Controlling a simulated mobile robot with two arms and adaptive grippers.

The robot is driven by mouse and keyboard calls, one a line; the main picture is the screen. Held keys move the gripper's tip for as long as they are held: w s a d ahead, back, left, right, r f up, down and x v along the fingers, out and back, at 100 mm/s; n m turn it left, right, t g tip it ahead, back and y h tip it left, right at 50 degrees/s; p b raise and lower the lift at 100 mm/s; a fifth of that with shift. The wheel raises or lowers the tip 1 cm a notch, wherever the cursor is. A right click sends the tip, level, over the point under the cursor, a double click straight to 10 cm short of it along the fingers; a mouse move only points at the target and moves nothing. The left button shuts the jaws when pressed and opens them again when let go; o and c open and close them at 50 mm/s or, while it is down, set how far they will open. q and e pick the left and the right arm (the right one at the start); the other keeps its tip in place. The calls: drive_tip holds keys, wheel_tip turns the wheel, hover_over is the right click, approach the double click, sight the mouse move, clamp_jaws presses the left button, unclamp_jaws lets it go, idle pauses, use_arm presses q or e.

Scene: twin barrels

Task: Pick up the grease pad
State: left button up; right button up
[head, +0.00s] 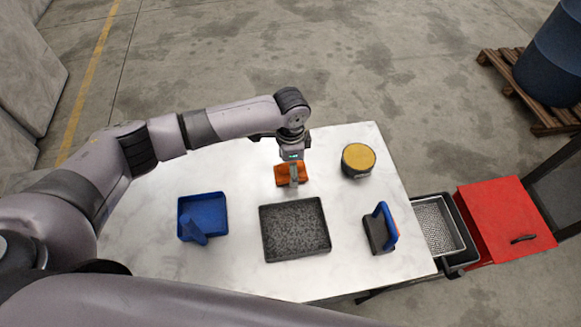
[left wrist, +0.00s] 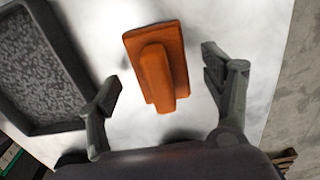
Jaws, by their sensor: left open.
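An orange pad with a raised orange grip bar, which I take for the grease pad (head: 283,172), lies on the white table near its far edge. In the left wrist view the orange pad (left wrist: 178,62) is seen from above, with its bar toward me. My left gripper (head: 293,183) is right over it in the head view and hides part of it. In the left wrist view the fingers of my left gripper (left wrist: 162,77) are spread, one on each side of the pad, apart from it. My right gripper is not in view.
A dark speckled tray (head: 263,230) lies just in front of the pad. A round tin with a yellow top (head: 358,160) stands to the right.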

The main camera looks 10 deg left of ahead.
use_arm(q)
drive_tip(key=shift+f, duration=0.15)
drive_tip(key=c, duration=1.4)
